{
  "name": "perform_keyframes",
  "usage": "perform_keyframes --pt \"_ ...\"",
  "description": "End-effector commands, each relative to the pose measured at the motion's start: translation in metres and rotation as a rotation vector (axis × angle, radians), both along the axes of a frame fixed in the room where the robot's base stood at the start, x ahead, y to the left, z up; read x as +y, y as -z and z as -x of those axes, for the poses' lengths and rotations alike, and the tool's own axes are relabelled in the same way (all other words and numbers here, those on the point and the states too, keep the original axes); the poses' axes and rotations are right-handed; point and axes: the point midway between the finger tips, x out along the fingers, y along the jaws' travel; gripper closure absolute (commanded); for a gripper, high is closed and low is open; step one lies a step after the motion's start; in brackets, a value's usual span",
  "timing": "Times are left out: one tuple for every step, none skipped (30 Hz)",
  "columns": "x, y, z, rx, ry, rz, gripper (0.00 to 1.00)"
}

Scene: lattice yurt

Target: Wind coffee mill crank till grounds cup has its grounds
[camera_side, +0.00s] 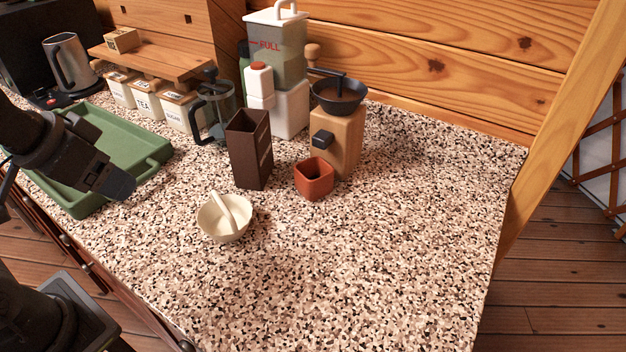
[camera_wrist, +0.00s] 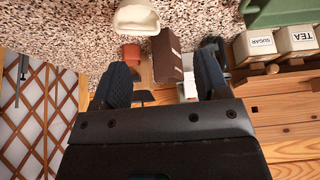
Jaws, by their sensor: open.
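The coffee mill (camera_side: 345,140) stands upright towards the back of the speckled counter, a wooden body with a dark bowl-shaped hopper on top. The cup also shows in the wrist view (camera_wrist: 131,51). My gripper (camera_side: 122,188) is at the far left, well apart from the mill, open and empty between its fingers (camera_wrist: 162,66).
A tall brown box (camera_side: 250,150) stands left of the mill, a cream bowl with a pestle (camera_side: 222,220) in front. A white-lidded tank (camera_side: 275,50), French press (camera_side: 213,108) and canisters (camera_side: 183,112) are behind. A green tray (camera_side: 140,145) lies near my gripper. The right counter is clear.

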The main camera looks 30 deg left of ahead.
Motion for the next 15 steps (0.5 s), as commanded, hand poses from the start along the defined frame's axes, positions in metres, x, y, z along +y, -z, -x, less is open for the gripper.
perform_keyframes --pt "0.0 0.0 0.0 0.0 0.0 0.0 0.34" --pt "0.0 0.0 0.0 0.0 0.0 0.0 0.37" --pt "0.0 0.0 0.0 0.0 0.0 0.0 0.41" --pt "0.0 0.0 0.0 0.0 0.0 0.0 0.43" --pt "0.0 0.0 0.0 0.0 0.0 0.0 0.43" --pt "0.0 0.0 0.0 0.0 -0.001 0.002 0.43" --pt "-0.001 -0.001 -0.001 0.001 -0.007 0.01 0.43" --pt "-0.002 -0.002 -0.003 0.003 -0.02 0.023 0.43" --pt "-0.004 -0.005 -0.007 0.006 -0.047 0.057 0.43" --pt "-0.006 -0.008 -0.012 0.012 -0.077 0.093 0.43" --pt "-0.01 -0.012 -0.018 0.019 -0.117 0.141 0.43" --pt "-0.015 -0.018 -0.029 0.032 -0.185 0.222 0.43" --pt "-0.019 -0.024 -0.038 0.044 -0.247 0.293 0.43" --pt "-0.024 -0.03 -0.05 0.059 -0.317 0.374 0.43" --pt "-0.029 -0.039 -0.067 0.085 -0.42 0.49 0.43"
